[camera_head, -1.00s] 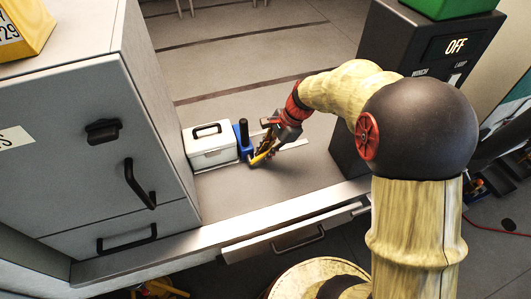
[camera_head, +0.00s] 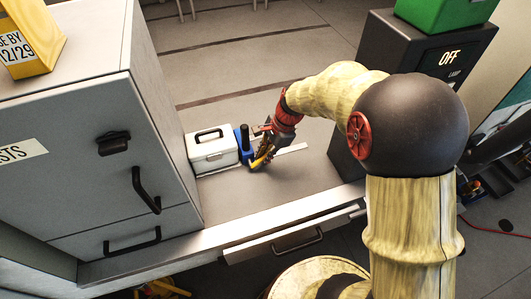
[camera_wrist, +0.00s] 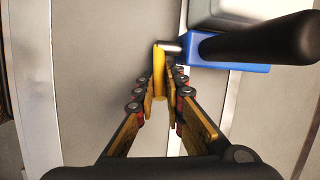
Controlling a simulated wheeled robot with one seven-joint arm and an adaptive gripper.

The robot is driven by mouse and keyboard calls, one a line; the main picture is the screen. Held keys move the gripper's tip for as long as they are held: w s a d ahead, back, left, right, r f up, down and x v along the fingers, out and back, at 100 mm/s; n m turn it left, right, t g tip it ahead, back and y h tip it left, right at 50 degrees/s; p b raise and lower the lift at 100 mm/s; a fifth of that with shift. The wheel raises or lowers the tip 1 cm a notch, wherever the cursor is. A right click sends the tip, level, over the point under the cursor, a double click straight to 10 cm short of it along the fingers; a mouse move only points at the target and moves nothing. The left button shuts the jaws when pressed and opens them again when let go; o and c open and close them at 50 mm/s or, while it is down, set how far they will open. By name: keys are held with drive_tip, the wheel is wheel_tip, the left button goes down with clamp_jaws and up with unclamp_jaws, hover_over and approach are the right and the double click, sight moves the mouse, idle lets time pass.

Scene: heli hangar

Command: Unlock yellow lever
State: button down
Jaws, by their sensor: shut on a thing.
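The yellow lever (camera_wrist: 158,60) shows in the wrist view between my gripper's (camera_wrist: 162,85) fingers, which are closed on it. It joins a short metal pin on a blue block (camera_wrist: 232,51) with a black upright handle (camera_wrist: 285,38). In the head view the yellow lever (camera_head: 262,158) lies low beside the blue block (camera_head: 243,157) on the counter. My gripper (camera_head: 264,150) comes down on it from the right. The fingers partly hide the lever there, and its exact tilt is hard to tell.
A white case (camera_head: 212,150) with a black handle stands just left of the blue block. A tall grey cabinet (camera_head: 80,120) rises at the left. A dark box marked OFF (camera_head: 440,70) stands at the right. The counter (camera_head: 290,178) in front is clear.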

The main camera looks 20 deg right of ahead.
sight(253, 164)
drive_tip(key=h+p, duration=0.1)
drive_tip(key=p, duration=0.1)
drive_tip(key=a+r+h+p, duration=0.1)
drive_tip(key=p, duration=0.1)
drive_tip(key=shift+r, duration=0.25)
drive_tip(key=shift+a+h+p, duration=0.35)
drive_tip(key=shift+h+p, duration=0.3)
drive_tip(key=shift+h, duration=0.25)
drive_tip(key=shift+w+a+h+b, duration=0.1)
drive_tip(key=shift+a+h+b, duration=0.25)
drive_tip(key=shift+h+b, duration=0.35)
drive_tip(key=shift+a+h+b, duration=0.35)
drive_tip(key=shift+h+b, duration=0.45)
drive_tip(key=shift+b, duration=0.25)
drive_tip(key=h+b, duration=0.1)
drive_tip(key=b, duration=0.1)
drive_tip(key=a+h+b, duration=0.1)
drive_tip(key=b, duration=0.1)
drive_tip(key=shift+r+n, duration=0.3)
